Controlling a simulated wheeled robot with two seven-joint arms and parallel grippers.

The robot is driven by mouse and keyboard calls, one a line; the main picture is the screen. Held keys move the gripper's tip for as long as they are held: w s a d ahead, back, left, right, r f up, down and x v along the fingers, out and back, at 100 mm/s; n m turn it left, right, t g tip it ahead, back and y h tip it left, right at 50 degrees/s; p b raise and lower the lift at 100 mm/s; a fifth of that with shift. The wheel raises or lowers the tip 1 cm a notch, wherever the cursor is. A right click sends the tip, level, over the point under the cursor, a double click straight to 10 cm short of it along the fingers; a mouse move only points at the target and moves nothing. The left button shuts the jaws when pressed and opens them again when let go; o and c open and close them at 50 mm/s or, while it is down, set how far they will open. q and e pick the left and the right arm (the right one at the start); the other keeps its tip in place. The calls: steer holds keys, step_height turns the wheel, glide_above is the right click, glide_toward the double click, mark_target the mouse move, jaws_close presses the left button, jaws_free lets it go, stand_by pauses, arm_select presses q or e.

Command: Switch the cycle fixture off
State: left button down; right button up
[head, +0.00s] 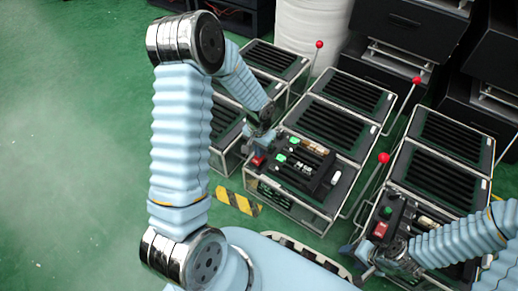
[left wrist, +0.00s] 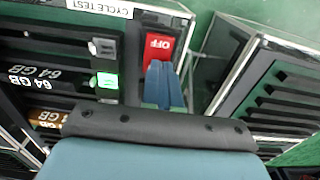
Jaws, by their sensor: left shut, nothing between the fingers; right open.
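The cycle fixture (head: 308,170) stands in the middle of the head view, and its label "CYCLE TEST" (left wrist: 98,8) shows upside down in the left wrist view. Its red switch (left wrist: 158,47) is marked OFF; it also shows at the fixture's left front in the head view (head: 258,161). My left gripper (left wrist: 163,80) is shut and empty, its blue fingertips at the edge of the red switch and covering part of it. I cannot tell whether they touch. A green light (left wrist: 107,80) glows beside the switch. My right gripper (head: 364,254) is open at the right fixture's front, partly hidden.
A right fixture (head: 440,150) has its own red switch (head: 380,229). Levers with red knobs (head: 384,158) rise beside the fixtures. More fixtures (head: 275,58) stand behind left. A striped floor mark (head: 238,201) lies in front. Green floor at left is clear.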

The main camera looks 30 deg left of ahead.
arm_select(q)
steer(key=shift+s+f, duration=0.1)
steer(key=shift+f, duration=0.25)
arm_select(e)
steer(key=shift+f, duration=0.25)
arm_select(q)
steer(key=shift+s+r, duration=0.15)
steer(key=shift+s, duration=0.7)
steer(key=shift+a, duration=0.1)
steer(key=r+p, duration=0.4)
steer(key=r, duration=0.1)
steer(key=shift+w+r, duration=0.1)
steer(key=shift+w, duration=0.1)
step_height(320, 180, up, 9)
steer(key=p, duration=0.1)
arm_select(e)
steer(key=r, duration=0.3)
steer(key=s+r, duration=0.1)
steer(key=r, duration=0.1)
steer(key=shift+r, duration=0.1)
arm_select(q)
steer(key=shift+w, duration=0.1)
